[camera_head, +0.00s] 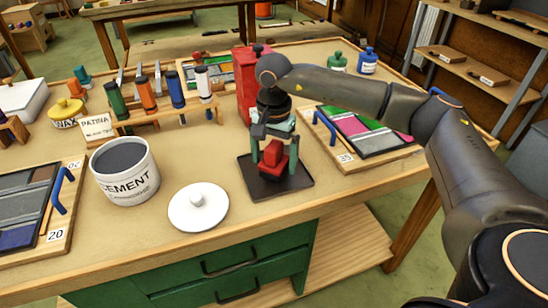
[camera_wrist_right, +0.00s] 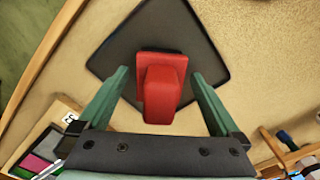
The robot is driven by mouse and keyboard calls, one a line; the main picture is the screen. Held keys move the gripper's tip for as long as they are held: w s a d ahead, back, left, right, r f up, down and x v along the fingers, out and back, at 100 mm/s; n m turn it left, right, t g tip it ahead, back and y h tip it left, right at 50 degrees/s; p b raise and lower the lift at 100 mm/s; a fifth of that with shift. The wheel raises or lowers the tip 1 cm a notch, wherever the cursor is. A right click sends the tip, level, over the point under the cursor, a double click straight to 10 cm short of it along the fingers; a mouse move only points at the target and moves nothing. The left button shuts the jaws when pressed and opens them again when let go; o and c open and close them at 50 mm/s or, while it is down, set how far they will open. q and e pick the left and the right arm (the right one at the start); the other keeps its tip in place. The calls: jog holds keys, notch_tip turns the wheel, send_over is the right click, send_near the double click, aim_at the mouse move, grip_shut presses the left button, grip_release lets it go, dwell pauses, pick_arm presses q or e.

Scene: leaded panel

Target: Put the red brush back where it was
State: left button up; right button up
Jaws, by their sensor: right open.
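The red brush (camera_head: 271,158) shows as a red blocky piece on a dark square tray (camera_head: 262,190) near the table's front edge. In the right wrist view the brush (camera_wrist_right: 165,88) sits over the dark tray (camera_wrist_right: 115,50), between the two fingers. My right gripper (camera_head: 275,150) points down with its fingers apart, one on each side of the brush; gaps show beside it in the wrist view (camera_wrist_right: 160,75). A wooden rack (camera_head: 165,118) at the upper left holds upright tools with green, orange, blue and white handles. My left gripper is not in view.
A cement pot (camera_head: 125,172) and a white lid (camera_head: 198,206) stand left of the tray. A tall red container (camera_head: 242,82) is close behind my right gripper. Panel boards with blue handles lie at left (camera_head: 70,235) and right (camera_head: 345,160). Bare tabletop shows between rack and tray.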

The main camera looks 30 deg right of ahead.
notch_tip(320, 180, up, 12)
jog(key=shift+r+p, duration=0.2)
jog(key=shift+p, duration=0.2)
dwell(0.7)
